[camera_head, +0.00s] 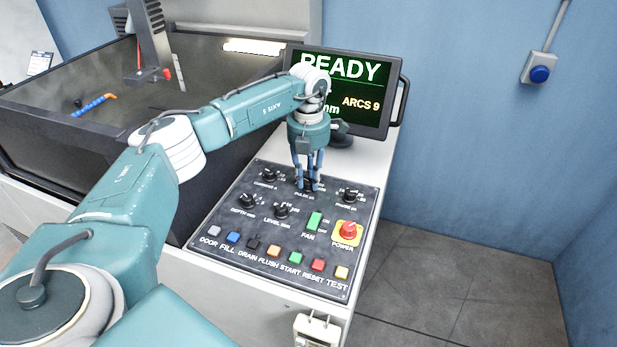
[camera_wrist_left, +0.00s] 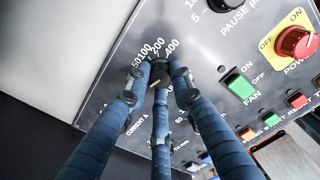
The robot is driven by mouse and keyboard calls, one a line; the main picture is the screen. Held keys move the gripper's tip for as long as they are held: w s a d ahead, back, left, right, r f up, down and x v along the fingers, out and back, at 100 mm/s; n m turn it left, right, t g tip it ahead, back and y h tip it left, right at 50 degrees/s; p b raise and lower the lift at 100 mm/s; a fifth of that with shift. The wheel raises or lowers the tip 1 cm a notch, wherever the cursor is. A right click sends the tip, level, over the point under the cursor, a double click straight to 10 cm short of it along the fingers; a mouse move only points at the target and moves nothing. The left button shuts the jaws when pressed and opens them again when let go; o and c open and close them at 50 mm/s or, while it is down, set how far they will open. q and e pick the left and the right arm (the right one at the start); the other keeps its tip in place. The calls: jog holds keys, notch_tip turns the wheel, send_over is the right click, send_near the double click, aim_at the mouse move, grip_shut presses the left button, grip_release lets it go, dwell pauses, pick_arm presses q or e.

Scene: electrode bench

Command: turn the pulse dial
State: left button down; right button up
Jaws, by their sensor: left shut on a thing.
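The pulse dial (camera_wrist_left: 158,75) is a small black knob on the dark control panel, in the back row between the current and pause dials. My left gripper (camera_head: 307,186) reaches down onto it from above. In the left wrist view its blue fingers (camera_wrist_left: 157,78) close around the knob, and the gripper is shut on it. The fingers hide most of the knob and part of its scale, where 50, 100, 200 and 400 show. The knob's exact setting is hard to read. My right gripper is not in view.
The pause dial (camera_head: 351,195), current dial (camera_head: 268,174), depth dial (camera_head: 246,200) and level dial (camera_head: 282,211) stand close by. A green fan switch (camera_head: 314,221), a red power knob (camera_head: 348,229) and a row of coloured buttons lie nearer. A screen (camera_head: 345,92) reading READY stands behind.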

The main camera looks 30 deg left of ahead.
aim_at(309, 181)
pick_arm(q)
jog(key=c, duration=1.5)
grip_release()
jog(key=shift+r, duration=0.1)
notch_tip(309, 181, up, 12)
